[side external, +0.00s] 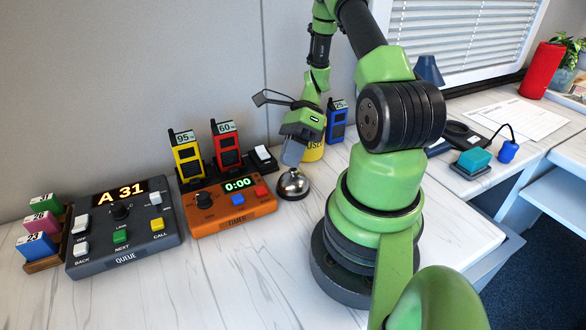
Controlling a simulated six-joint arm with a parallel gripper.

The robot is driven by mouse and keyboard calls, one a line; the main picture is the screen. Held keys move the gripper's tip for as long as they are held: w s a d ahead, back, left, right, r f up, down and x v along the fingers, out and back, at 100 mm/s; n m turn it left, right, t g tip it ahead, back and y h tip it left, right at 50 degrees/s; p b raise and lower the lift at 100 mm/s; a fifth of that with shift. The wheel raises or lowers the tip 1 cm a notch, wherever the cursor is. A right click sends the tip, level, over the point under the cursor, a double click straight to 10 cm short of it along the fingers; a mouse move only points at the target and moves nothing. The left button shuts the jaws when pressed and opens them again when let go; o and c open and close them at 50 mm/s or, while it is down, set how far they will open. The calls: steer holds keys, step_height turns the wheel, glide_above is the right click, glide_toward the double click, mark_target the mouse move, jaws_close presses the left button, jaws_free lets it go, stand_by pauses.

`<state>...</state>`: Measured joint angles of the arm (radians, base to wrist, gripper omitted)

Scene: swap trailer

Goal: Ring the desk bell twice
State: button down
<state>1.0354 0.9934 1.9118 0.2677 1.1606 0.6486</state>
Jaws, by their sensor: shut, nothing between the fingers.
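The desk bell (293,184) is a silver dome on a dark base, standing on the white desk to the right of the orange timer. My gripper (292,160) is shut and empty, pointing down just above the bell's top. It looks very close to the bell's button; I cannot tell whether it touches. The button itself is hidden behind the fingertips.
The orange timer (232,209) reading 0:00 stands close left of the bell. The grey queue box (122,226) is further left. Yellow (187,160), red (227,148) and blue (337,122) devices stand behind. A yellow container (314,150) is just behind my gripper.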

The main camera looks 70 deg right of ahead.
steer(key=shift+r, duration=0.5)
steer(key=shift+r, duration=2.55)
stand_by(0.5)
step_height(320, 180, up, 4)
steer(key=shift+f, duration=0.15)
stand_by(0.3)
steer(key=shift+f, duration=4.4)
